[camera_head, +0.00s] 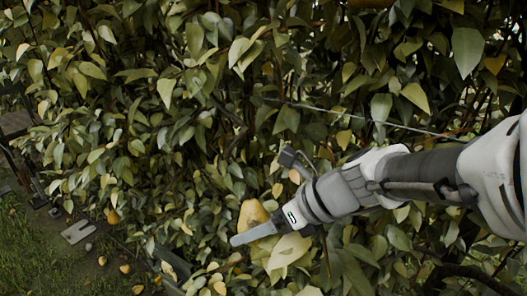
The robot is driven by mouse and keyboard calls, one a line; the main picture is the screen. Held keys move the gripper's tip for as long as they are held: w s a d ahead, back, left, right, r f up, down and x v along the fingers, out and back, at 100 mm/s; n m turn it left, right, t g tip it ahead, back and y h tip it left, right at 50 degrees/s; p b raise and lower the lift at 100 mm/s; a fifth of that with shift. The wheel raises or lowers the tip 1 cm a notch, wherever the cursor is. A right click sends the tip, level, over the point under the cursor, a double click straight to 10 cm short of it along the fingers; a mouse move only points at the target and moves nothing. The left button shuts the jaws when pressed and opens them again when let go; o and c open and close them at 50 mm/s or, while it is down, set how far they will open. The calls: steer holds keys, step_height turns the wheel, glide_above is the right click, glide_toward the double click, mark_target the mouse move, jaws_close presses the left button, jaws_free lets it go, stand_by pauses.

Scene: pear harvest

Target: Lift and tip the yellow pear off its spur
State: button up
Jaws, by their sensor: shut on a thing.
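The yellow pear (252,214) hangs among the leaves just below the middle of the head view. My gripper (256,230) reaches in from the right and is shut on the pear. One pale finger lies across the pear's lower front; the other finger is hidden. Pale leaves cover part of the pear's lower right side. The spur and the pear's stem cannot be made out among the foliage.
Dense leaves and thin branches surround my gripper. A wire (385,122) runs across the foliage above my arm. Another yellow pear (113,217) shows at lower left, and several fallen fruits lie on the grass. Open ground (50,265) is at lower left.

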mark_target(257, 246)
steer(key=s+t+y+b, duration=0.1)
steer(key=b, duration=0.2)
steer(key=s+d+n+t+y+b, duration=0.1)
steer(key=s+b, duration=0.1)
steer(key=b, duration=0.2)
steer(key=s+d+t+b, duration=0.1)
steer(key=t+b, duration=0.1)
steer(key=b, duration=0.1)
steer(key=shift+s+d+n+y+b, duration=0.1)
steer(key=shift+s+n+y+b, duration=0.2)
steer(key=shift+n+y+b, duration=0.1)
steer(key=shift+w, duration=0.15)
